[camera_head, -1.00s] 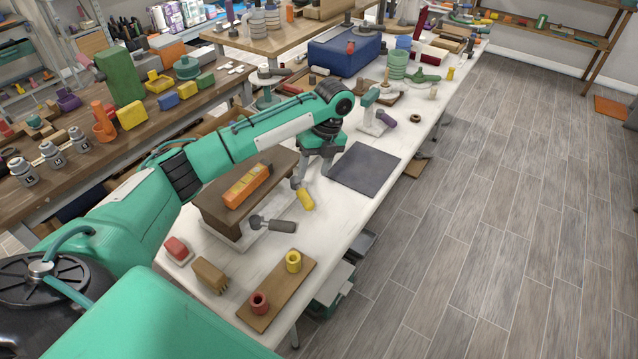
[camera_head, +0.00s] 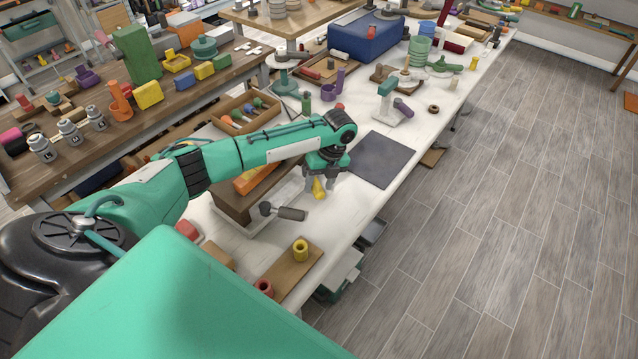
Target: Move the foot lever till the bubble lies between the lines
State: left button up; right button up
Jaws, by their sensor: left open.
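The orange spirit level (camera_head: 250,181) lies on a brown block (camera_head: 236,206) on the white table; my arm covers part of it, and its bubble and lines cannot be made out. A yellow-handled lever (camera_head: 319,189) sticks out at the block's far right corner. A dark grey-handled lever (camera_head: 290,213) sticks out at the near side. I cannot tell how either is tilted. My left gripper (camera_head: 319,187) is open, pointing down over the yellow handle, with its fingers close on either side. Contact cannot be seen. My right gripper is not in view.
A dark flat mat (camera_head: 381,160) lies right of the gripper. A wooden board (camera_head: 288,271) with a yellow ring (camera_head: 300,250) and a red ring (camera_head: 264,288) lies nearer. A tray of tools (camera_head: 240,114) stands behind my arm.

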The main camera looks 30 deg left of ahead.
pick_arm(q)
jog(key=shift+s+a+f, duration=0.1)
jog(key=shift+f, duration=0.45)
grip_shut()
jog(key=shift+w+d+r+n+p, duration=0.15)
jog(key=shift+w+d+n+p, duration=0.25)
jog(key=shift+n+p, duration=0.3)
jog(key=shift+w+n+h+p, duration=0.35)
jog(key=shift+w+n, duration=0.3)
jog(key=shift+n, duration=0.25)
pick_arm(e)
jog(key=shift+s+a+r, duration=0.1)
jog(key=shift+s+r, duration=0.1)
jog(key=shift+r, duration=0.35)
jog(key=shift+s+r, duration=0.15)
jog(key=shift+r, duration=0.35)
pick_arm(q)
grip_release()
jog(key=shift+f, duration=0.2)
